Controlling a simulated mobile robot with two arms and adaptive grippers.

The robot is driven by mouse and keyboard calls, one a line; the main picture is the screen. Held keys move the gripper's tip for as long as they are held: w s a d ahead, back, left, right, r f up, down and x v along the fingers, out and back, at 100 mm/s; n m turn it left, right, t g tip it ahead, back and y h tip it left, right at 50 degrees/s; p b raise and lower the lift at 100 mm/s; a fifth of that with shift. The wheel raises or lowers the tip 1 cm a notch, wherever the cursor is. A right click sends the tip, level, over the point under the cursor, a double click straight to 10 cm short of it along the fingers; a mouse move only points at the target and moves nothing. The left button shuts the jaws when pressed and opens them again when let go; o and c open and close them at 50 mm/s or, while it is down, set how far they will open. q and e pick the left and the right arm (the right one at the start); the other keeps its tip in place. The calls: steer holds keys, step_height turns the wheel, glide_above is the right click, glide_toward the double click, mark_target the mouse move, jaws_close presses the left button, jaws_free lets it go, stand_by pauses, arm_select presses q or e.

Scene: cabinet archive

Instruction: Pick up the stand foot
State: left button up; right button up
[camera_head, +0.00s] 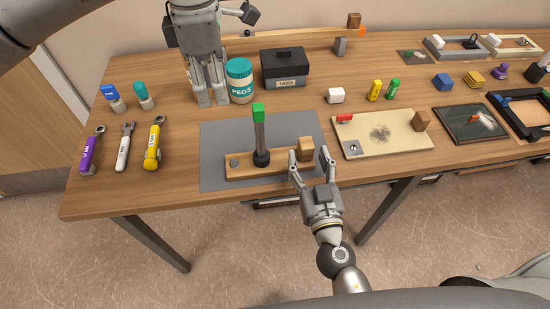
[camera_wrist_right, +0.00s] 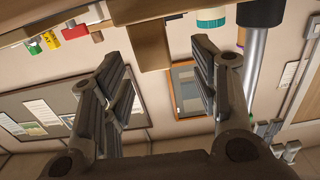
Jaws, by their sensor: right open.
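A long wooden base (camera_head: 270,168) lies on a grey mat (camera_head: 215,135). A dark post (camera_head: 259,135) with a green top stands upright on it. A wooden block (camera_head: 306,147) stands at its right end; I cannot tell which part is called the stand foot. My right gripper (camera_head: 311,160) is open, its fingers pointing at the block. In the right wrist view a wooden block (camera_wrist_right: 150,50) shows between the open fingers, with no visible grip on it. My left gripper (camera_head: 212,102) points down beside the PEGS jar; its opening is unclear.
The PEGS jar (camera_head: 240,82) and a black TABS box (camera_head: 284,68) stand behind the mat. Several tools, including a yellow one (camera_head: 153,147), lie at left. A tan board (camera_head: 380,134) lies close right of the mat. The table's front edge is near my right gripper.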

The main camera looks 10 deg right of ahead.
mark_target(308, 151)
steer(key=shift+w+d, duration=0.2)
steer(key=shift+w, duration=0.5)
steer(key=shift+w+d, duration=0.1)
steer(key=shift+w, duration=1.8)
jaws_close()
